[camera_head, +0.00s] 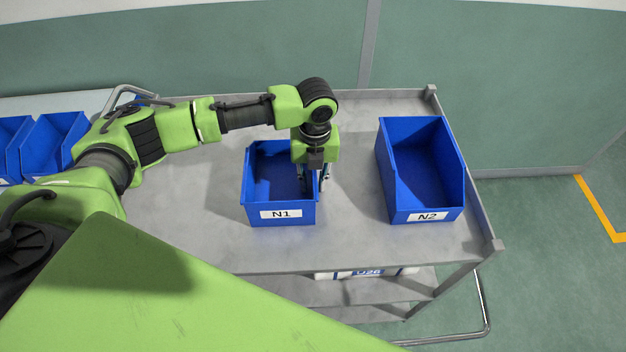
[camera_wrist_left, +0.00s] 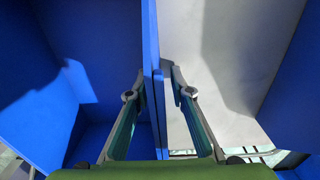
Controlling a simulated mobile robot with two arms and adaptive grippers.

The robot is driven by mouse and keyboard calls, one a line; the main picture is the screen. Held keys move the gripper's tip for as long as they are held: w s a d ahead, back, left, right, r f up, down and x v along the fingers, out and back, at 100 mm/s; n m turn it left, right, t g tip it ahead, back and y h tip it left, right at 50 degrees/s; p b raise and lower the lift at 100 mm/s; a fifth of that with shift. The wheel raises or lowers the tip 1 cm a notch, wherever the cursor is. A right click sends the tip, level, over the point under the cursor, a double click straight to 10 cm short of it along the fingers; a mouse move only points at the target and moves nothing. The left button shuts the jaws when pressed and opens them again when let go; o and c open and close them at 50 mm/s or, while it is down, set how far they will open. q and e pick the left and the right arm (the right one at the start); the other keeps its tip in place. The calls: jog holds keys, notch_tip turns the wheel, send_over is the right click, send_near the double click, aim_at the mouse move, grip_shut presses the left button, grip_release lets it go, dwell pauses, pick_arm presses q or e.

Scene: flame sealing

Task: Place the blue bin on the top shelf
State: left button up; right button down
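The blue bin N1 (camera_head: 280,214) stands upright on the top shelf of a grey cart. A second blue bin, N2 (camera_head: 400,205), stands to its right on the same shelf. My left gripper (camera_head: 322,182) points down at the right side wall of bin N1. In the left wrist view, my left gripper (camera_wrist_left: 158,75) has one finger inside the bin and one outside, with the wall (camera_wrist_left: 152,60) between them. Gaps show beside the wall, so the fingers look open around it. My right gripper is in neither view.
The grey cart's top shelf (camera_head: 350,240) has free room in front of the bins and between them. A lower shelf (camera_head: 345,291) holds a partly hidden labelled white object (camera_head: 335,274). More blue bins (camera_head: 50,140) stand at the far left. A green wall (camera_head: 200,50) is behind.

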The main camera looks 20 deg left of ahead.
pick_arm(q)
jog(key=shift+r, duration=0.1)
notch_tip(320, 180, up, 12)
jog(key=b, duration=0.3)
jog(key=shift+d, duration=0.1)
dwell(0.5)
